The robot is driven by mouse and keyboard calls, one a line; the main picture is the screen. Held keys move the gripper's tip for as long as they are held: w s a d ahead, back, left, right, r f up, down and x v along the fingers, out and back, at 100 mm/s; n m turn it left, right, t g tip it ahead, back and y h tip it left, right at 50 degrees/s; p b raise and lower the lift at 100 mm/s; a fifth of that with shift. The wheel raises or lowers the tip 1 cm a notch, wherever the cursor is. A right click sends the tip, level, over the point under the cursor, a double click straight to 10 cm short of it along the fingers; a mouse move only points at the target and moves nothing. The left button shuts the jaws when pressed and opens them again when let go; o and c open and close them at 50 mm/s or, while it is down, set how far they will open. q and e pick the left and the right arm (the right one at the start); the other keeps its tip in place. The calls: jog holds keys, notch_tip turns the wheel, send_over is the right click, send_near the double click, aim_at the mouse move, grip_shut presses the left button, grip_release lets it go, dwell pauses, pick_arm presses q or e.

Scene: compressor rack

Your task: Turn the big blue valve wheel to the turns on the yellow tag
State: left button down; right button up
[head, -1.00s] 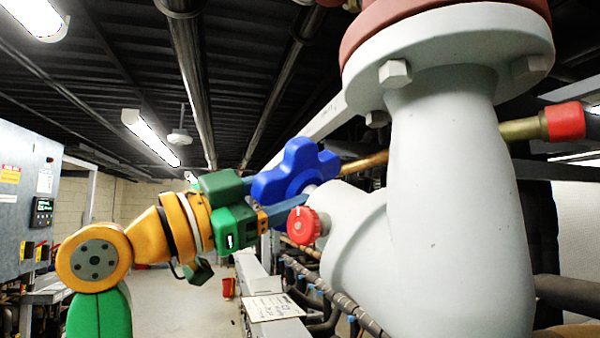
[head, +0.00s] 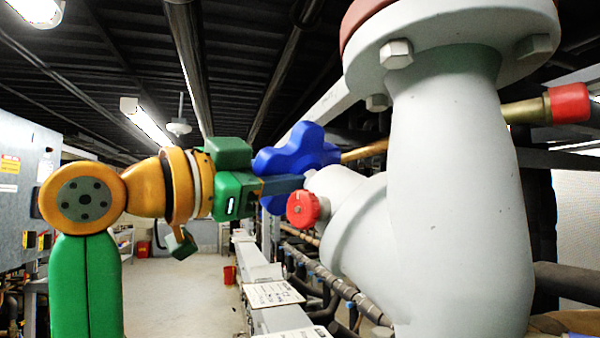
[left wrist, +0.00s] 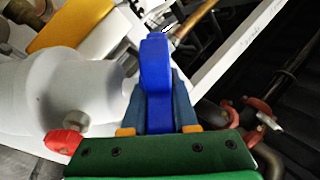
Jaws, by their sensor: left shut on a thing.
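The big blue valve wheel (head: 301,152) is a lobed handwheel on the end of the grey valve body (head: 440,200). My left gripper (head: 285,184) reaches it from the left in the head view. In the left wrist view, the two fingers of my left gripper (left wrist: 158,104) are shut on one lobe of the blue wheel (left wrist: 155,65), one finger on each side. The part of the wheel behind the fingers is hidden in the head view. No yellow tag with a readable turn count shows. My right gripper is not in view.
A small red knob (head: 304,209) sits just below the wheel, close to my left gripper. A brass pipe with a red cap (head: 568,103) sticks out at the right. White label plates (head: 272,294) lie on the rail below.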

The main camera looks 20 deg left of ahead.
aim_at(265, 154)
pick_arm(q)
jog(key=shift+s+r+n+g+y, duration=0.1)
jog(key=shift+n+g+y, duration=0.4)
jog(key=shift+y, duration=0.8)
jog(key=shift+n+g+y, duration=0.3)
jog(key=shift+n+y, duration=0.4)
jog(key=shift+y, duration=0.6)
jog(key=c, duration=0.7)
grip_release()
jog(key=v, duration=0.7)
jog(key=shift+s+r+b, duration=0.1)
jog(key=shift+s+b, duration=0.15)
jog(key=shift+b, duration=0.1)
jog(key=shift+w, duration=0.1)
